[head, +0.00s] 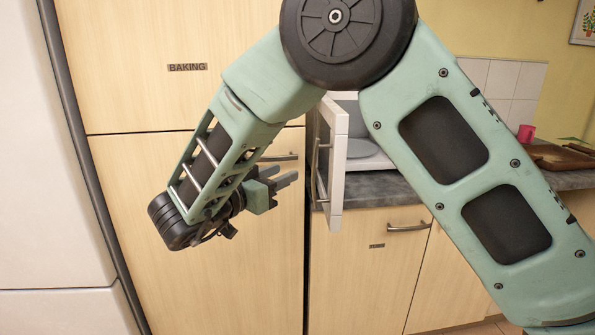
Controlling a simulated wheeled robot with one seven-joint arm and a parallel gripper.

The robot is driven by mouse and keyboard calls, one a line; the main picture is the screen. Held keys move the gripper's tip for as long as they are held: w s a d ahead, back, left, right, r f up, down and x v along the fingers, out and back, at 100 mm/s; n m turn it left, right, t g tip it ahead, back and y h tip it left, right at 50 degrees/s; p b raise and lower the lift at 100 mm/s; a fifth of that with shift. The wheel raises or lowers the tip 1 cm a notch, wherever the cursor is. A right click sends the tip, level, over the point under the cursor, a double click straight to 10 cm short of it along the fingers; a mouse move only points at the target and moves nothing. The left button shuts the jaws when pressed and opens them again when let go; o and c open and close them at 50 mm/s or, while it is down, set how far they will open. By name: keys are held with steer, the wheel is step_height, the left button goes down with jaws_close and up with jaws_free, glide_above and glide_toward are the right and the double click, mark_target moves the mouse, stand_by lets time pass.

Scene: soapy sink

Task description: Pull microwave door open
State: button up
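The white microwave door (338,150) stands swung outward, seen nearly edge-on, above the counter's front edge. Its upright metal handle (317,165) is on the left face of the door. The pale microwave interior (352,112) shows behind it, with a round plate (370,158) inside; my arm hides much of the microwave. My gripper (284,179) is to the left of the door handle with its fingers pointing right toward it. The fingers look spread and empty, and a gap shows between the fingertips and the handle.
Tall wooden cabinets, one labelled BAKING (187,67), stand behind my gripper. A white fridge-like panel (45,200) is at the far left. Grey counter (385,188) runs right, over a lower cabinet with a handle (409,227). A pink cup (526,132) and brown tray (560,158) are at right.

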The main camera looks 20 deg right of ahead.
steer(key=v, duration=0.7)
steer(key=shift+b, duration=0.4)
